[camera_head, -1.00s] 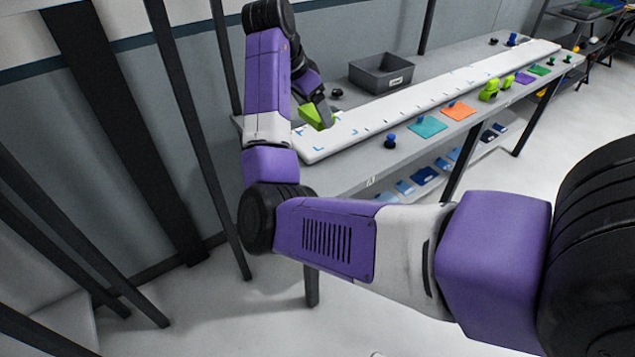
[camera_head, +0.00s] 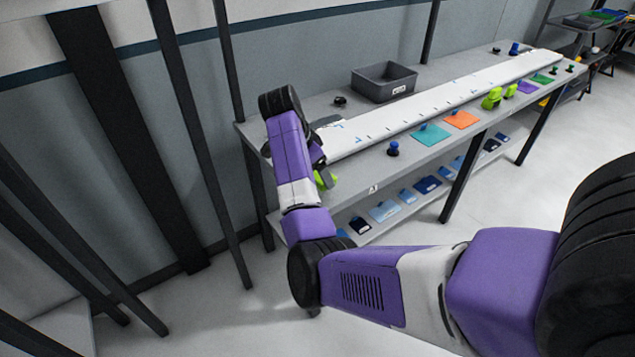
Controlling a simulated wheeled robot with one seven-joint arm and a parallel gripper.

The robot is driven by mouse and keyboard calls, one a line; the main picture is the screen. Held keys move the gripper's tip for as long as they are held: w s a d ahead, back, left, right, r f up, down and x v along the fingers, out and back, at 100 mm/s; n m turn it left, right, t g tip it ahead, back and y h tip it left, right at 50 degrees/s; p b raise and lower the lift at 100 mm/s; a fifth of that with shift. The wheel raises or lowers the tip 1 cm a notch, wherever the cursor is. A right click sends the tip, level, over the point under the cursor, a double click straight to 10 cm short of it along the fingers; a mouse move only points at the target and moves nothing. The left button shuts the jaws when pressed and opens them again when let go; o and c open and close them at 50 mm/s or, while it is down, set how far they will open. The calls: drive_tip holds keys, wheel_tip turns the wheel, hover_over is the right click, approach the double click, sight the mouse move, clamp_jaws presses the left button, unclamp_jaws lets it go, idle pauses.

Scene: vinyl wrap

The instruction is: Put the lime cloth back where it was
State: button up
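My gripper (camera_head: 327,181) is at the near left end of the long table, low by its front edge, partly hidden behind my purple arm. A small lime patch (camera_head: 325,179) shows at its end. I cannot tell whether this is the lime cloth or a part of my gripper, and the fingers are too small and covered to read. No lime cloth lies plainly flat on the table.
The grey table (camera_head: 405,150) carries a long white strip (camera_head: 400,116), a grey bin (camera_head: 384,82), a teal cloth (camera_head: 430,135), an orange cloth (camera_head: 461,120) and two lime objects (camera_head: 491,98). Blue-toned sheets (camera_head: 384,211) lie on the lower shelf. A blue-topped knob (camera_head: 393,149) stands near the front edge.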

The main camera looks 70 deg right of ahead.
drive_tip(key=shift+f, duration=2.2)
drive_tip(key=o, duration=1.1)
drive_tip(key=v, duration=1.2)
drive_tip(key=shift+w, duration=0.1)
